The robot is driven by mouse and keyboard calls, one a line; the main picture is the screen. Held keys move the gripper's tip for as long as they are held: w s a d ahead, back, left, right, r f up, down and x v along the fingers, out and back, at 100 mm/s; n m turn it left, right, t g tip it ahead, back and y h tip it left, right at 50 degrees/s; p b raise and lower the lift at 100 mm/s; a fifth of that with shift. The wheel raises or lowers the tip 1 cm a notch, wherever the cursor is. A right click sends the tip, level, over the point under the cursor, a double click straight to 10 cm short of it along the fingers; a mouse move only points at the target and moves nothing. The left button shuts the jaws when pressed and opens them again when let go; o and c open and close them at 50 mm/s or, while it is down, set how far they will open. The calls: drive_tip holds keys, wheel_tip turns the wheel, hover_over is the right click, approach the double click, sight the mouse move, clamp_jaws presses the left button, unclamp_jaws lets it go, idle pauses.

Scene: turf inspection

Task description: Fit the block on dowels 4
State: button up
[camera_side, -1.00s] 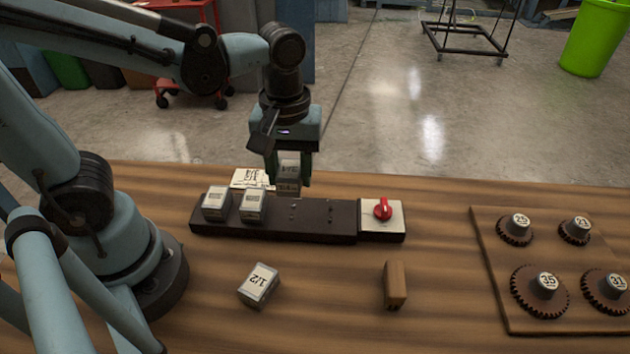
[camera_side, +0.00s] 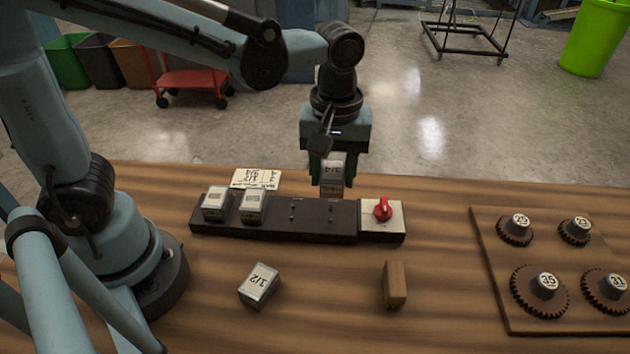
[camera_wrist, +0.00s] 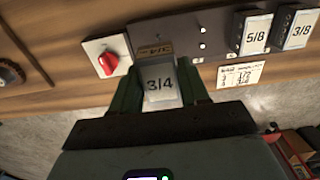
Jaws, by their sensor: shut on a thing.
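My gripper (camera_side: 332,184) is shut on a pale block marked 3/4 (camera_side: 332,163), which also shows between the fingers in the wrist view (camera_wrist: 160,84). The block appears upright, above or just behind the right part of the dark dowel board (camera_side: 272,226). Small dowels (camera_side: 294,211) stand bare mid-board, with more (camera_side: 330,215) to their right, below the held block in the picture. Blocks marked 5/8 (camera_wrist: 256,36) and 3/8 (camera_wrist: 297,31) sit on the board's other end. I cannot tell the gap between held block and board.
A red knob (camera_side: 383,209) is on a white plate at the board's right end. A card (camera_side: 256,179) lies behind the board. A 1/2 block (camera_side: 259,285) and a brown block (camera_side: 395,285) lie in front. A gear board (camera_side: 488,262) is at right.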

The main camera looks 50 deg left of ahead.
hover_over(330, 216)
drive_tip(key=shift+f, duration=2.7)
drive_tip(key=shift+f, duration=1.05)
drive_tip(key=o, duration=1.1)
drive_tip(key=shift+o, duration=0.2)
drive_tip(key=shift+r, duration=6)
